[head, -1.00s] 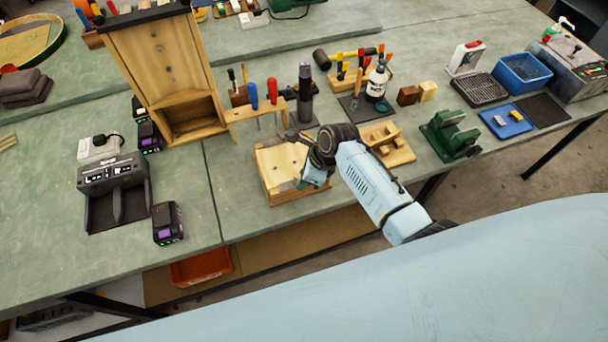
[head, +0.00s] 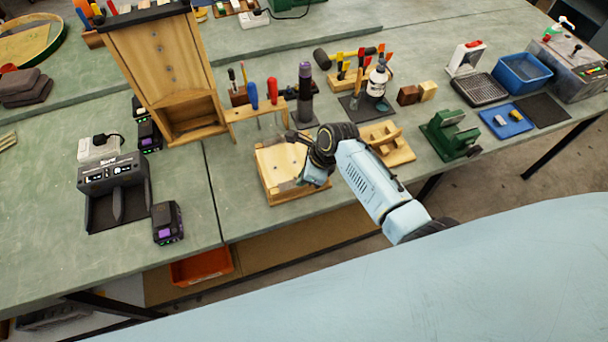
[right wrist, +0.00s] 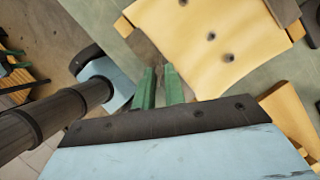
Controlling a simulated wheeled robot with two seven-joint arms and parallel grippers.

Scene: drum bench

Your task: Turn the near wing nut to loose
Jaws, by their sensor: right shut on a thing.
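A pale wooden block with small dark holes (head: 280,164) sits near the front edge of the bench. It also shows in the right wrist view (right wrist: 215,50). My right gripper (head: 299,181) is at the block's right-hand side, low and close to it. In the right wrist view its two green fingers (right wrist: 159,82) are close together beside a darker corner of the block. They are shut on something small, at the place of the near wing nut. The wing nut itself is hidden and its turn cannot be read. My left gripper is out of view.
A wooden clamp-like piece (head: 392,150) stands just right of my wrist. A tool rack (head: 262,108) and a dark upright cylinder (head: 305,95) stand behind the block. A black charger (head: 115,180) is at left.

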